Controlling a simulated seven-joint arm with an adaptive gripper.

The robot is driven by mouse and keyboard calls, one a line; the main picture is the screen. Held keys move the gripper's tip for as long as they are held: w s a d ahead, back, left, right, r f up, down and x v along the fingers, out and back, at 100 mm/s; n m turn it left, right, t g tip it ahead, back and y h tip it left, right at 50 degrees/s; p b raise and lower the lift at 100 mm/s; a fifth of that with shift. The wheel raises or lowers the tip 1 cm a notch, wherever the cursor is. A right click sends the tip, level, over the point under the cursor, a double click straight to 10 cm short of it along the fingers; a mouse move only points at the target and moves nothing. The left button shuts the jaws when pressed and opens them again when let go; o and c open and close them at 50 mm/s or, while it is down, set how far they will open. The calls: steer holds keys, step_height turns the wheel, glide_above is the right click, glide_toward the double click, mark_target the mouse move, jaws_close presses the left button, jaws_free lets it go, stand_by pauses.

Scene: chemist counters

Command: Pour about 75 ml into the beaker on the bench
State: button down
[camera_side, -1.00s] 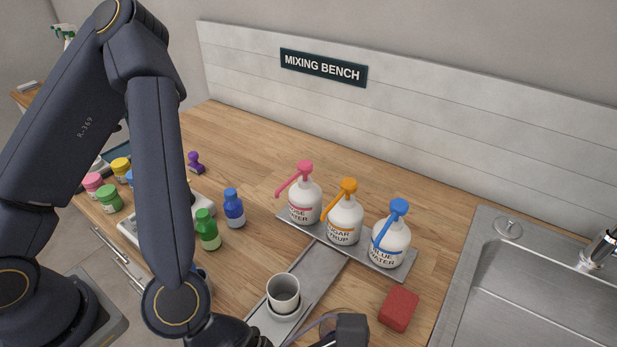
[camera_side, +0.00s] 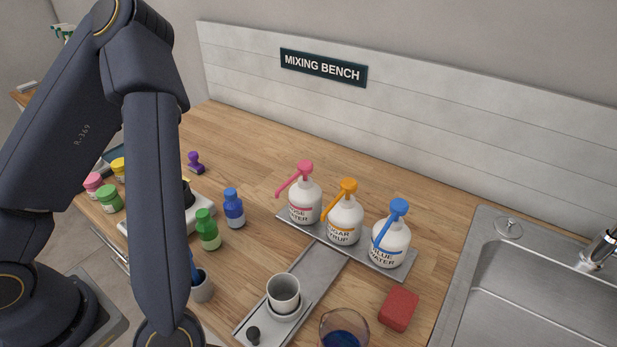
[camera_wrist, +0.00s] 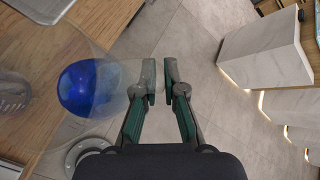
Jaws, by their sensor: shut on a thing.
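A clear glass vessel (camera_side: 343,328) with blue liquid shows at the bottom edge of the side view, partly cut off. In the wrist view the same clear vessel with blue liquid (camera_wrist: 90,88) fills the left side. My gripper (camera_wrist: 160,82) is shut on the vessel at its right side. The gripper itself is below the frame in the side view. A whitish cup-shaped beaker (camera_side: 284,291) stands upright on a round base on the metal tray (camera_side: 310,268), left of and behind the vessel. The liquid level in the beaker cannot be read.
Pump bottles of rose water (camera_side: 304,201), sugar syrup (camera_side: 345,220) and blue water (camera_side: 391,240) stand behind. A red sponge (camera_side: 399,309) lies right of the vessel, before the sink (camera_side: 545,290). Green (camera_side: 207,231) and blue (camera_side: 234,208) bottles and a grey cup (camera_side: 201,286) stand left.

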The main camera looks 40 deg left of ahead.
steer(key=s+d+f+m+t+y, duration=0.2)
steer(key=s+f+t+y, duration=0.1)
steer(key=f, duration=0.4)
steer(key=shift+s+d+f+m+t, duration=0.3)
steer(key=shift+s+t, duration=0.2)
steer(key=shift+t, duration=0.2)
steer(key=shift+w, duration=0.1)
stand_by(0.8)
